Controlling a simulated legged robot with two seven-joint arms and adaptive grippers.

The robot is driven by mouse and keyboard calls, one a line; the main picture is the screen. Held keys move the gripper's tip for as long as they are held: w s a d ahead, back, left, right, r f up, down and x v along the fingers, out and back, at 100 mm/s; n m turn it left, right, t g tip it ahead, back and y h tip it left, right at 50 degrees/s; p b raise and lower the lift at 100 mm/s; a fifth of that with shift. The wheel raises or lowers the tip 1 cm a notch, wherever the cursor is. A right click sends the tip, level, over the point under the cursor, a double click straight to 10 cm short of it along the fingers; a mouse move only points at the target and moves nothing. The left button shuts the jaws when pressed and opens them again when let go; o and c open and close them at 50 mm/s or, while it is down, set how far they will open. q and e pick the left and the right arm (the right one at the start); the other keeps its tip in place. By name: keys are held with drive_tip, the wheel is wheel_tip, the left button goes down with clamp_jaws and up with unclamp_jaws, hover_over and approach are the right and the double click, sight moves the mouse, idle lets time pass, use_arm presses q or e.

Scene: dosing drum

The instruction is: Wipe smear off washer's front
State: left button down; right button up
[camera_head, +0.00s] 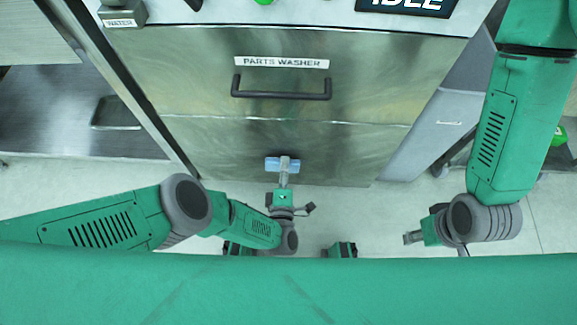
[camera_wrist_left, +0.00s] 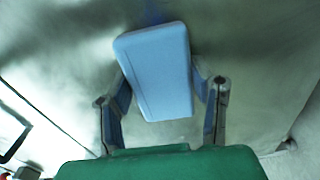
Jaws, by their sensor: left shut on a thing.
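The parts washer (camera_head: 222,105) stands ahead with a metal front, a dark bar handle (camera_head: 281,95) and a "PARTS WASHER" label. Its front has swirly, streaky marks, and I cannot tell which is the smear in the head view. My left gripper (camera_head: 284,171) is shut on a light blue block, like a sponge (camera_wrist_left: 158,75), low on the washer's front. In the left wrist view a dark bluish patch (camera_wrist_left: 155,12) shows just beyond the sponge's far edge. I cannot tell whether the sponge touches the metal. My right gripper (camera_head: 412,237) hangs off to the right, away from the washer; its fingers are too small to read.
A sign reading "IDLE" (camera_head: 408,5) and a "WATER" valve block (camera_head: 122,18) are at the washer's top. A dark bench with a tray (camera_head: 117,113) is at left. A grey cabinet (camera_head: 437,125) stands at right. The pale floor is open below.

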sight(257, 157)
use_arm(q)
drive_tip(key=shift+w+a, duration=0.1)
drive_tip(key=shift+a, duration=0.1)
drive_tip(key=shift+w+a, duration=0.2)
drive_tip(key=shift+a, duration=0.7)
drive_tip(key=shift+w+a+p, duration=0.2)
drive_tip(key=shift+a+p, duration=0.1)
drive_tip(key=shift+a, duration=0.65)
drive_tip(key=shift+a, duration=0.1)
drive_tip(key=shift+w+a, duration=0.2)
drive_tip(key=shift+a, duration=0.7)
drive_tip(key=shift+a+p, duration=0.3)
drive_tip(key=shift+a, duration=0.65)
drive_tip(key=shift+a, duration=0.15)
